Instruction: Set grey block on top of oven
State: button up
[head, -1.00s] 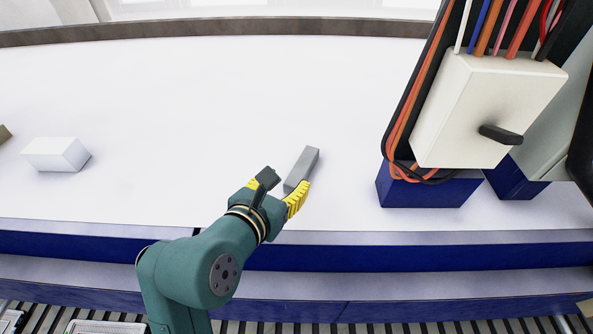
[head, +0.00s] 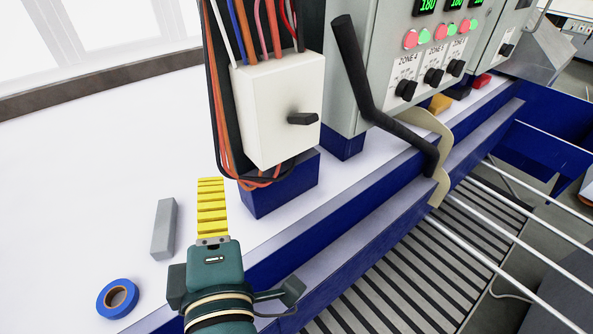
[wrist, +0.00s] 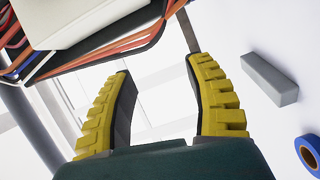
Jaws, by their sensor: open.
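The grey block (head: 164,229) is a long bar lying on the white tabletop, left of my gripper in the head view. It also lies at the right in the wrist view (wrist: 270,79). My gripper (head: 212,185) shows its yellow ribbed finger pointing away, just right of the block and apart from it. In the wrist view my gripper (wrist: 160,66) has its two fingers spread with nothing between them. A grey machine (head: 376,75) with zone dials and green displays stands at upper right and may be the oven; its top is out of view.
A white switch box (head: 275,105) with orange and black cables stands on a blue base (head: 280,188), close ahead of my gripper. A black bar (head: 375,105) crosses the machine. A blue tape roll (head: 117,299) lies near the block. The tabletop at left is mostly clear.

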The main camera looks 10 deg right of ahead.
jog(key=s+d+r+m+t, duration=0.2)
jog(key=s+d+r+m, duration=0.1)
jog(key=m, duration=0.5)
jog(key=s+d+r+m+t+h, duration=0.1)
jog(key=s+d+r+m+t, duration=0.1)
jog(key=d+r+m, duration=0.4)
jog(key=s+d+m, duration=0.1)
jog(key=m, duration=0.1)
jog(key=shift+s+d+r+m+t, duration=0.25)
jog(key=shift+s+d+m+t, duration=0.05)
jog(key=shift+s+m, duration=0.1)
jog(key=shift+w, duration=0.1)
